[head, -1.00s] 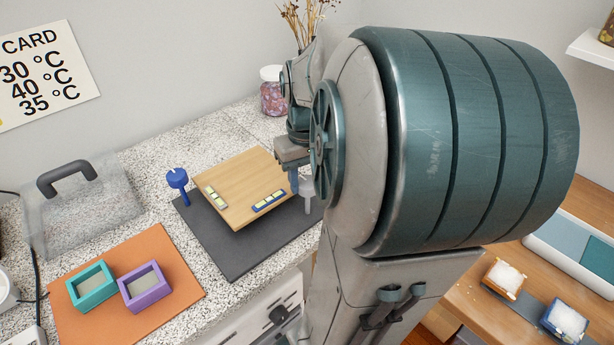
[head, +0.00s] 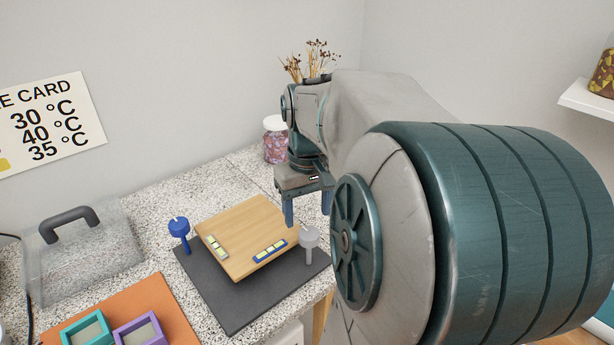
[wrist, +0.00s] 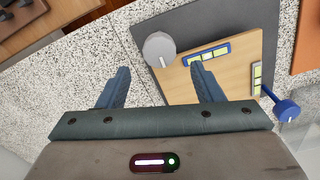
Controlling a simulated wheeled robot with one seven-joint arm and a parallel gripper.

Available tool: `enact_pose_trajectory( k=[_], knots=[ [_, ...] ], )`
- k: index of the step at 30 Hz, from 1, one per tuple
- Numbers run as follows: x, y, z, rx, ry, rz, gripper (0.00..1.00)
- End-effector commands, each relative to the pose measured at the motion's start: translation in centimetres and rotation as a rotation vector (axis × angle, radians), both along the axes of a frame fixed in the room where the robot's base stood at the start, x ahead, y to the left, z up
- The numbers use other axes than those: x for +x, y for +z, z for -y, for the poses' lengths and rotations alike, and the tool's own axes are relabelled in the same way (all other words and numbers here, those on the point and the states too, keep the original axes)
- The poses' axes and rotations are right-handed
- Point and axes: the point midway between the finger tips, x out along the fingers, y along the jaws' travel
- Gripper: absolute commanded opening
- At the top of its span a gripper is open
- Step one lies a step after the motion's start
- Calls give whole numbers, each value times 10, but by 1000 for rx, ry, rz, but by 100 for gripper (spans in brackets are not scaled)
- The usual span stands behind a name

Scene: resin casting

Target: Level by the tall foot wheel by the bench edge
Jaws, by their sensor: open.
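The wooden board (head: 245,225) lies on a dark grey mat (head: 225,310). A grey foot wheel (head: 309,237) on a stem stands at the board's right corner, by the bench edge; the wrist view shows its round top (wrist: 159,49). A blue foot wheel (head: 179,228) stands at the far left corner, also in the wrist view (wrist: 286,110). A blue-framed level (head: 270,251) and a pale-framed level (head: 217,246) lie on the board; their bubbles are too small to read. My gripper (head: 308,210) is open and empty, near the grey wheel; its fingers (wrist: 160,68) appear apart from it.
An orange mat (head: 175,308) with teal (head: 87,332) and purple (head: 140,332) moulds lies at front left. A clear handled cover (head: 85,245) stands behind it. A pink-filled jar (head: 275,140) and dried flowers (head: 313,60) stand at the back.

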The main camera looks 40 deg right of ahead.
Motion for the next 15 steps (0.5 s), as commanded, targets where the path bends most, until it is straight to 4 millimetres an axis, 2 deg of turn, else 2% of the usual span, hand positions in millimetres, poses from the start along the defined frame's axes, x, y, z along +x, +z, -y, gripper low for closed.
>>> enact_pose_trajectory(
  k=[1, 6, 10, 15],
  knots=[
    [0, 15, 1, -3, -1, 6, 60],
    [1, 52, 1, -2, 0, 4, 60],
    [0, 71, 1, -2, -1, 2, 60],
    [0, 84, 0, -1, 0, 1, 60]
  ],
)
